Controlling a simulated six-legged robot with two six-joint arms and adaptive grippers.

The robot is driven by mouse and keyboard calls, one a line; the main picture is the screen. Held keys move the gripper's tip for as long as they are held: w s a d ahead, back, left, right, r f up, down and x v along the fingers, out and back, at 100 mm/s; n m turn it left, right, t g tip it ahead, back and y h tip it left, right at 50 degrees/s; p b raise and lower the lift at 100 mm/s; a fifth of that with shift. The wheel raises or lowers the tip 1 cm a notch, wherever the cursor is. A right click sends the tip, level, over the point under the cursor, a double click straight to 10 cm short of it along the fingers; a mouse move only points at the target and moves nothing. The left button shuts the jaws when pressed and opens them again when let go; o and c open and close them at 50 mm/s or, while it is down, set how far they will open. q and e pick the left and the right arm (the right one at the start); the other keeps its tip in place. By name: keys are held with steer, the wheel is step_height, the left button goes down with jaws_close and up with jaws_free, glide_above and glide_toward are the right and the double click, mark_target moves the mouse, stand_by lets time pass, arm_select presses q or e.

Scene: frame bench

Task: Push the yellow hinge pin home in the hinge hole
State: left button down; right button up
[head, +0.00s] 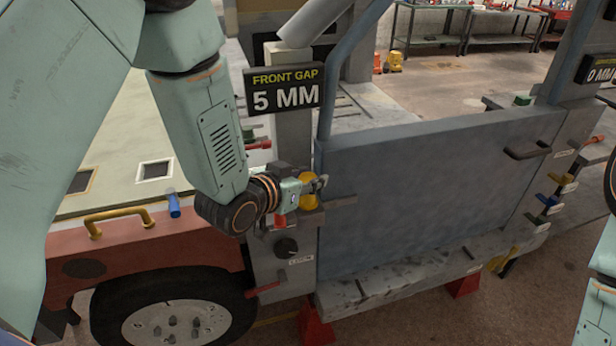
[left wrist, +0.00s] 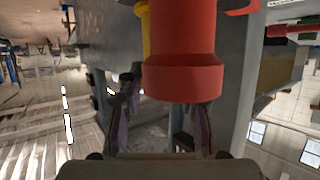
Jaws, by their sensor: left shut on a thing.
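The yellow hinge pin (head: 308,203) shows as a round yellow head at the hinge side of the blue-grey door (head: 430,190). My left gripper (head: 318,184) reaches across it from the left and is shut on it. In the left wrist view, part of the yellow pin (left wrist: 144,30) shows behind a large red cylinder (left wrist: 184,60), which hides much of the space between the fingers. The hinge hole is hidden, so I cannot tell how deep the pin sits. My right gripper is out of view; only part of my right arm shows at the right edge.
A red knob (head: 280,221) and a black dial (head: 286,247) sit close below my left wrist. A "FRONT GAP 5 MM" sign (head: 284,90) hangs above. A blue cylinder (head: 174,205) and a yellow handle (head: 120,218) are to the left.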

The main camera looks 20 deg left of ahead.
arm_select(q)
steer(key=shift+f, duration=0.2)
steer(key=c, duration=0.8)
jaws_free()
steer(key=shift+s, duration=0.1)
steer(key=v, duration=0.7)
steer(key=shift+s, duration=0.2)
steer(key=shift+s+a, duration=0.1)
steer(key=shift+a, duration=0.05)
